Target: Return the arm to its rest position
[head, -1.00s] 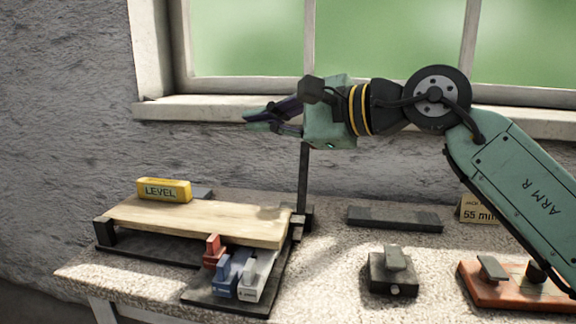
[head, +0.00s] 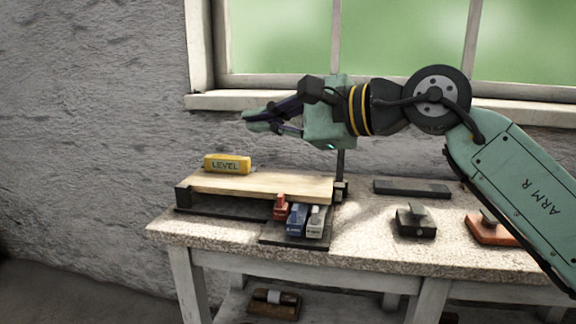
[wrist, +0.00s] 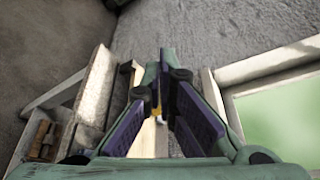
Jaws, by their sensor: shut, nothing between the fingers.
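My gripper (head: 262,119) shows in the head view at the end of my green arm (head: 520,185). It points left, held in the air above the table's far edge, in front of the wall below the window. Its fingers are together with nothing between them, and they touch nothing. In the wrist view the two purple-lined fingers (wrist: 166,62) reach forward, with the wall beyond them. The arm is bent at its dark round joint (head: 436,98), and its lower link runs out of the picture at the right.
A yellow level (head: 227,165) lies on a raised wooden board (head: 260,187). A dark post (head: 340,165) stands below the wrist. Red (head: 281,208), blue (head: 296,219) and grey (head: 315,221) pieces stand in front. A dark bar (head: 411,188) and block (head: 415,224) lie right.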

